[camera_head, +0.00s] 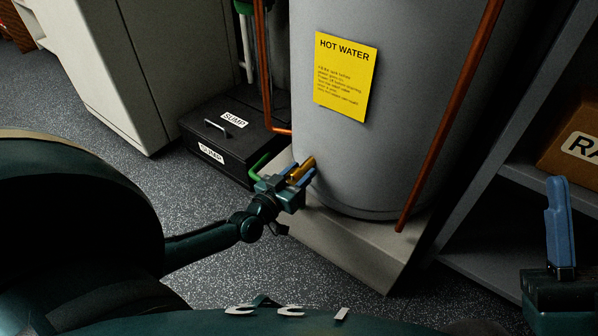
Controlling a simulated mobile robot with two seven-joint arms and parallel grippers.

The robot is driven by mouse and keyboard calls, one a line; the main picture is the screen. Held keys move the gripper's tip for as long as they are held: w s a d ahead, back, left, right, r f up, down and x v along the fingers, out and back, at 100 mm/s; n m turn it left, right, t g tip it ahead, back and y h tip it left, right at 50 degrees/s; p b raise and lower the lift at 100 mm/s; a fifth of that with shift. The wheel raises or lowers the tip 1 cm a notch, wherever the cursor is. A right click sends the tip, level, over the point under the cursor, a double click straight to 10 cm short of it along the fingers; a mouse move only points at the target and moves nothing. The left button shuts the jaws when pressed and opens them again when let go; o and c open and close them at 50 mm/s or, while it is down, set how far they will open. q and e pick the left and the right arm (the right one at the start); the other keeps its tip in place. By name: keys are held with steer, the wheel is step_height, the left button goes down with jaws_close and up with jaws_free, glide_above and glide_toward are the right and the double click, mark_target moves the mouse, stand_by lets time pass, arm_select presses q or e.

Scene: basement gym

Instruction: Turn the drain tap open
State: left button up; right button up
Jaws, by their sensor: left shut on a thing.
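The grey hot water tank (385,110) stands on a plinth. A brass-coloured drain tap (302,169) sticks out low on its left side. My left gripper (298,175) is at the tap, its blue fingers shut on the brass part. The gripper hides much of the tap, so I cannot tell how far it is turned. A green bent piece (258,166) shows just left of the gripper; how it joins the tap is hidden. My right gripper (561,222) is at the lower right, away from the tank, with one blue finger clearly visible.
A black box marked SUMP (232,135) sits on the floor behind the tap. Copper pipes (452,115) run beside the tank. A yellow HOT WATER sign (345,76) is on the tank. A shelf with a cardboard box (575,140) stands right. Speckled floor (125,165) is clear at left.

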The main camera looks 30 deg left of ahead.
arm_select(q)
steer(key=m+p, duration=0.5)
steer(key=m, duration=0.1)
steer(key=shift+r, duration=0.1)
steer(key=shift+m+p, duration=0.55)
steer(key=shift+m, duration=0.15)
steer(key=m+p, duration=0.1)
steer(key=m, duration=0.3)
steer(key=shift+p, duration=0.35)
steer(key=m, duration=0.4)
steer(key=shift+m+p, duration=0.3)
steer(key=shift+m, duration=0.2)
arm_select(e)
step_height(320, 180, down, 8)
steer(key=m+g+h, duration=0.2)
steer(key=m+h, duration=0.5)
steer(key=shift+s+a+r+h, duration=0.15)
steer(key=shift+s+h, duration=0.1)
steer(key=shift+h, duration=0.05)
arm_select(q)
steer(key=shift+f, duration=0.2)
steer(key=o, duration=1)
steer(key=shift+c, duration=0.2)
